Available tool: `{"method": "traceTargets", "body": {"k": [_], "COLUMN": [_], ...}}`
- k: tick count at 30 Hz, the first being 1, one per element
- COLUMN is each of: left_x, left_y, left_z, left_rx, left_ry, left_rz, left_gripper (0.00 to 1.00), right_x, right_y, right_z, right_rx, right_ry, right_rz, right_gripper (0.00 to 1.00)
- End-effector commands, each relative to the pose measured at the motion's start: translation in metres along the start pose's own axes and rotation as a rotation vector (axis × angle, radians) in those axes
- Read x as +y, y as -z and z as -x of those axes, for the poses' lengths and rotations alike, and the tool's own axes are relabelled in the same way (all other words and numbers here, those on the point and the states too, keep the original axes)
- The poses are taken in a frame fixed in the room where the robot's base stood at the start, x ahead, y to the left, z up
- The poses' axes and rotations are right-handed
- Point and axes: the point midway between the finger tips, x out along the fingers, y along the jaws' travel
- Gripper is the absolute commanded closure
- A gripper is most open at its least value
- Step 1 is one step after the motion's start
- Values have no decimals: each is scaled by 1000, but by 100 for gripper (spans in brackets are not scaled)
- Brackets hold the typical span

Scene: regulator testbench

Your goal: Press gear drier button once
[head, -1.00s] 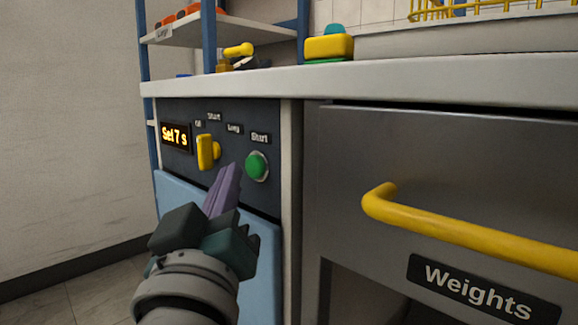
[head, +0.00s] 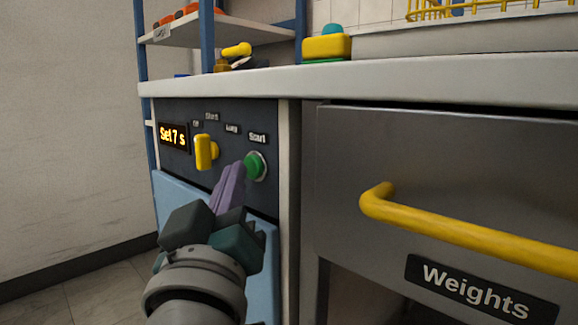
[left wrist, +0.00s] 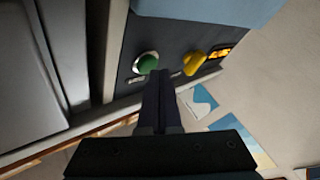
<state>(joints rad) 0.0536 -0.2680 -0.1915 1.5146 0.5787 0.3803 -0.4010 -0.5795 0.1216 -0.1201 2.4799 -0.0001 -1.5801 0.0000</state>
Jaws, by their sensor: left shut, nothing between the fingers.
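The green round button (head: 255,165) labelled Start sits on the dark control panel (head: 222,168) of the gear drier. It also shows in the left wrist view (left wrist: 148,63), just beyond my fingertips. My right gripper is not in view.
A steel drawer labelled Weights with a yellow handle (head: 470,232) stands to the right. The white worktop (head: 400,82) runs above the panel. A yellow sponge-like block (head: 327,46) lies on it. A blue shelf stands at the back left.

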Motion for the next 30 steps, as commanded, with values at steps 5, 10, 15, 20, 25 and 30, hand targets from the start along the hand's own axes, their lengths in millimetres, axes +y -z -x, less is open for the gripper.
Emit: {"method": "traceTargets", "body": {"k": [5,10,15,20,25,30], "left_x": [0,1,2,3,4,5], "left_y": [0,-1,-2,-2,-4,-5], "left_z": [0,-1,-3,-4,-6,-7], "left_rx": [0,1,1,1,1,1], "left_ry": [0,0,0,0,1,2], "left_rz": [0,-1,-1,0,2,4], "left_gripper": [100,100,100,100,100,100], "right_x": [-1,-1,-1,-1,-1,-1], "right_y": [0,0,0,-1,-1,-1], "right_z": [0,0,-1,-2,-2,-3], "right_rx": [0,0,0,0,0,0], "right_ry": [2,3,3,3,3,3], "right_rz": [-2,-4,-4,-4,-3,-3], "right_gripper": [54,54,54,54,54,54]}}
